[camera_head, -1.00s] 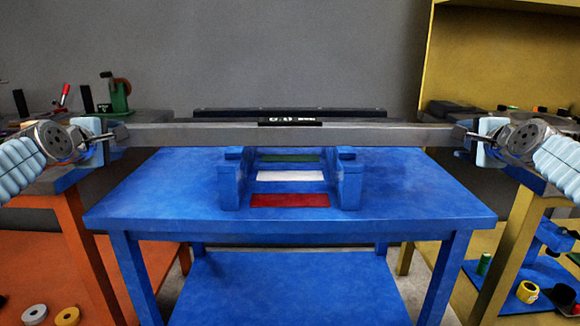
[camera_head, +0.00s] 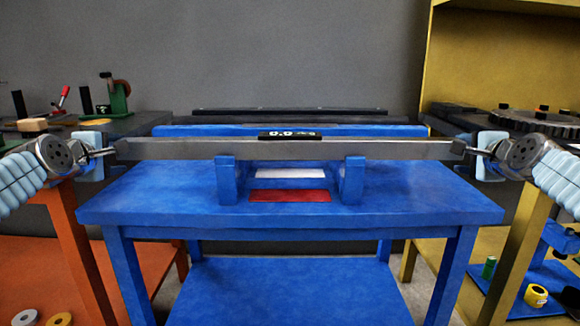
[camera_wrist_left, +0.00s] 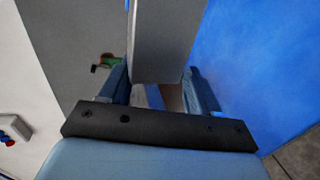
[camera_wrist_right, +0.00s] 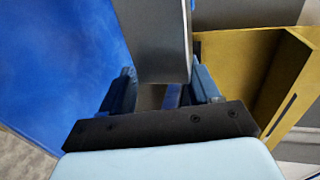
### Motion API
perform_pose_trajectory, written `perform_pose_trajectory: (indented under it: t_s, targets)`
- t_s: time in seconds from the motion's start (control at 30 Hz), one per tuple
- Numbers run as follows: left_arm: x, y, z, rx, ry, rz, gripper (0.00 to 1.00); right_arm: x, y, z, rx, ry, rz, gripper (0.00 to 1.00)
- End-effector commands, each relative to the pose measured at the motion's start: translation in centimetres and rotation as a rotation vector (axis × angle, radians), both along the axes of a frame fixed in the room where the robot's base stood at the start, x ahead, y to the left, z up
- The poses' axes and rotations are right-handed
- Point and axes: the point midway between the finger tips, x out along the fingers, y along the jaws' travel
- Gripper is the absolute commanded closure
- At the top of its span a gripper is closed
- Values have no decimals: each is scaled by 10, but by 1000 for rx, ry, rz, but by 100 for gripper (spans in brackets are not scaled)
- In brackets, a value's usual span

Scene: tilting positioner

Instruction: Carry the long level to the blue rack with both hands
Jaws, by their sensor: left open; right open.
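The long level (camera_head: 200,150), a grey bar with a small black display (camera_head: 290,135) at its middle, lies horizontally across the blue rack (camera_head: 226,182). Its lower edge appears at the tops of the rack's two front uprights; I cannot tell whether it rests in them. My left gripper (camera_head: 108,153) is open around the level's left end, with a finger on each side of the bar (camera_wrist_left: 162,40) in the left wrist view. My right gripper (camera_head: 472,151) is open around the right end; its wrist view likewise shows the bar (camera_wrist_right: 158,40) between the fingers.
The rack stands on a blue table (camera_head: 420,200), with white (camera_head: 290,173) and red (camera_head: 290,196) strips between its uprights. An orange bench (camera_head: 75,235) is at left and a yellow bench (camera_head: 522,225) at right. A dark long edge (camera_head: 290,112) lies behind the table.

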Motion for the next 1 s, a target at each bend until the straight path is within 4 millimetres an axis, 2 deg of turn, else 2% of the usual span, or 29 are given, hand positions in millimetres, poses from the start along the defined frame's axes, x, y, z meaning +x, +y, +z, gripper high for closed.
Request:
perform_pose_trajectory:
  t_s: [0.03,0.3,0.33,0.5,0.7,0.83,1.0]
  targets:
    - [2,-18,2,-3,2,-34,36,4,19,0,1,7,37,36]
    - [2,-4,4,-2,-3,-32,36,3,5,2,3,1,35,36]
    - [2,-2,4,-2,-4,-32,38,3,4,2,1,0,36,36]
    - [1,5,6,-2,-10,-28,15,2,-4,4,1,-6,33,36]
    - [1,8,6,-1,-10,-24,15,1,-7,5,1,-8,27,36]
    - [1,9,6,-1,-10,-23,15,1,-8,5,0,-9,25,16]
    - [1,9,6,-1,-10,-20,15,1,-8,5,1,-9,23,14]
